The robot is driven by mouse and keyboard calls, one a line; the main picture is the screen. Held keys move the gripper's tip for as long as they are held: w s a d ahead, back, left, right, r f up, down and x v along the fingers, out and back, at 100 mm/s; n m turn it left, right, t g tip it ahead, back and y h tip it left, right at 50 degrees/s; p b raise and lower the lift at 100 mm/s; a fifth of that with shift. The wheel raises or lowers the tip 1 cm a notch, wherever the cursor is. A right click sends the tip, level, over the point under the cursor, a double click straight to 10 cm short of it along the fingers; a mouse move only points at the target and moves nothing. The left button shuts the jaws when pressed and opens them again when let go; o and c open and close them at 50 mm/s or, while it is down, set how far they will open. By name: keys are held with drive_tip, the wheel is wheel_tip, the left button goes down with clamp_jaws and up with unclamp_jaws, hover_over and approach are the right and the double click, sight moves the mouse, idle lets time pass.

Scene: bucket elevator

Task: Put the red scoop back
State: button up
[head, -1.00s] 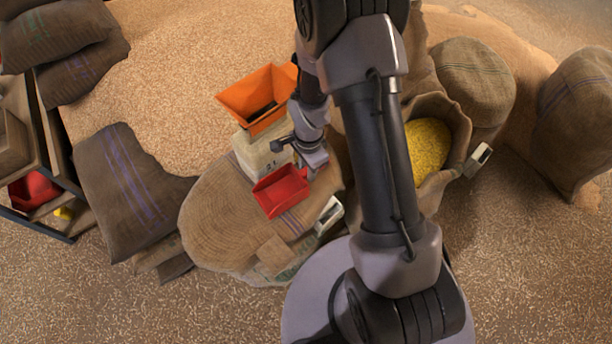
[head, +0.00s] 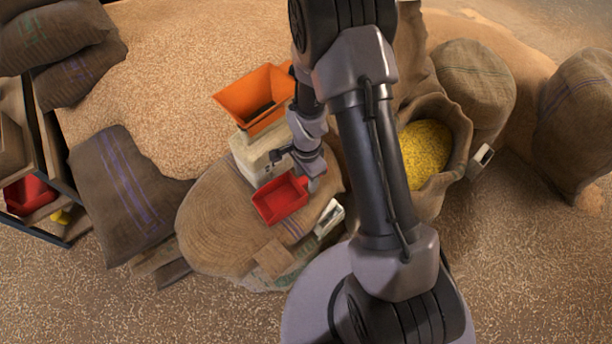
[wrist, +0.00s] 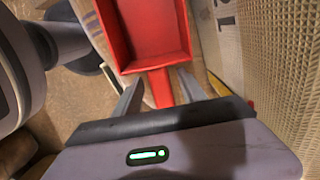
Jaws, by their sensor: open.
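The red scoop (head: 281,199) lies on top of the big burlap sack (head: 215,220) in the middle of the head view, its tray facing up. In the wrist view the scoop (wrist: 150,35) is straight ahead, its handle pointing at my palm. My gripper (wrist: 161,88) is open, with one finger on each side of the red handle. A gap shows between each finger and the handle. In the head view my wrist is just behind the scoop's right end and hides part of the handle.
An orange bucket (head: 252,98) and a cream box (head: 254,155) stand close behind the scoop. A white-framed tag (head: 329,217) is to its right. An open sack of yellow grain (head: 425,150) stands right of my arm. A shelf at left holds another red object (head: 30,194).

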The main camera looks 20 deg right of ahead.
wheel_tip(320, 180, up, 28)
drive_tip(key=s+a+n+t+p, duration=0.1)
drive_tip(key=s+n+t+p, duration=0.15)
drive_tip(key=p, duration=0.25)
drive_tip(key=s+a+r+n+t+y, duration=0.1)
drive_tip(key=s+a+r+n+t, duration=0.2)
drive_tip(key=s+r+n, duration=0.5)
drive_tip(key=s+r, duration=0.5)
drive_tip(key=shift+s+a+r+y, duration=0.2)
drive_tip(key=shift+a+r+y, duration=0.05)
drive_tip(key=shift+y, duration=0.15)
